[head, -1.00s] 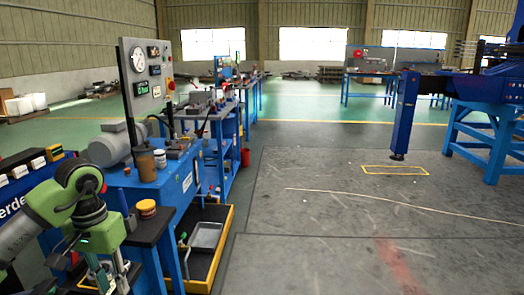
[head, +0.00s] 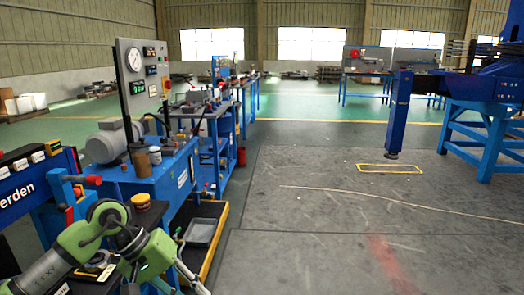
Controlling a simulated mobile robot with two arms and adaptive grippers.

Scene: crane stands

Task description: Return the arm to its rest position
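My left gripper (head: 188,278) is at the bottom edge, pointing down and to the right. It is partly cut off, and I cannot tell whether its fingers are open or shut. I see nothing clearly held in it. My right arm and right gripper are not in view.
A yellow-lidded jar (head: 141,201) stands close behind the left wrist. A brown cup (head: 141,162) and a gauge panel (head: 143,75) are on the blue unit (head: 180,178). A yellow-edged tray (head: 207,258) is low beside it. The grey floor mat (head: 330,250) to the right is largely clear.

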